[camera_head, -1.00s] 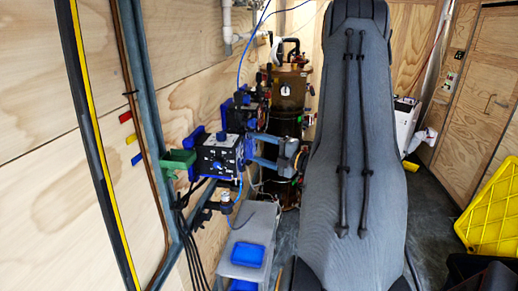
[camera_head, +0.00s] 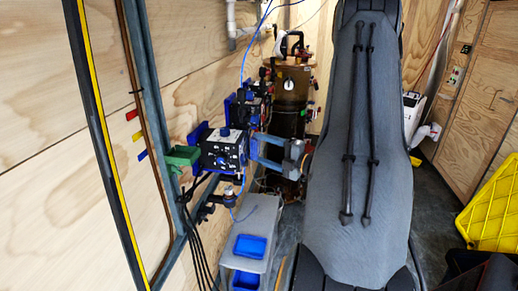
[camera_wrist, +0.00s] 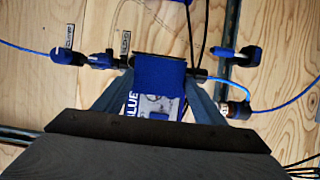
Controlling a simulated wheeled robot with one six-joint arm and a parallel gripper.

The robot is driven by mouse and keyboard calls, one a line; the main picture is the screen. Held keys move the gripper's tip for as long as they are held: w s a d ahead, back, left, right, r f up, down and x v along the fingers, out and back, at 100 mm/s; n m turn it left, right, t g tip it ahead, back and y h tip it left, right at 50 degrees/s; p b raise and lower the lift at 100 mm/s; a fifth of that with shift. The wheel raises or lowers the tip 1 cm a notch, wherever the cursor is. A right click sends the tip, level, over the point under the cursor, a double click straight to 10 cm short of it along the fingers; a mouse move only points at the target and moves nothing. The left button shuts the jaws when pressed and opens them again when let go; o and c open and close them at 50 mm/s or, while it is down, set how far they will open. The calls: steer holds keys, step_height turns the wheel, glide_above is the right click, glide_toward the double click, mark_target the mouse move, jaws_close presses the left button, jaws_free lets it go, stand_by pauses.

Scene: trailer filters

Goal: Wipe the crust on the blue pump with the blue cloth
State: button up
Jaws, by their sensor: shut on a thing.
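The blue pump (camera_head: 219,155) is a dark box with a white panel and blue brackets, mounted by the left wall in the head view. My gripper (camera_head: 256,148) reaches it from the right. In the wrist view my gripper (camera_wrist: 160,90) is shut on the folded blue cloth (camera_wrist: 160,82), in front of the pump. A white pump label (camera_wrist: 154,105) with "BLUE" on it shows below and beside the cloth. The cloth hides part of the pump, and I cannot tell whether they touch. I cannot make out the crust.
A green bracket (camera_head: 181,158) stands left of the pump. Blue hoses and connectors (camera_wrist: 245,56) lie close around it in the wrist view. A second unit (camera_head: 250,108) and a brown tank (camera_head: 292,88) stand behind. Blue trays (camera_head: 248,246) sit below.

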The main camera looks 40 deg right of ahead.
steer(key=shift+s+d+p, duration=0.55)
steer(key=shift+s+d, duration=0.95)
steer(key=shift+s, duration=0.25)
steer(key=shift+s+d+p, duration=0.5)
steer(key=shift+s+d, duration=0.5)
steer(key=shift+s, duration=0.1)
steer(key=shift+a, duration=0.1)
steer(key=shift+w+a, duration=1.1)
steer(key=shift+w, duration=0.2)
steer(key=shift+w+a, duration=1.05)
steer(key=shift+w, duration=0.25)
steer(key=shift+w+a, duration=0.7)
steer(key=shift+w, duration=0.15)
steer(key=shift+d, duration=0.1)
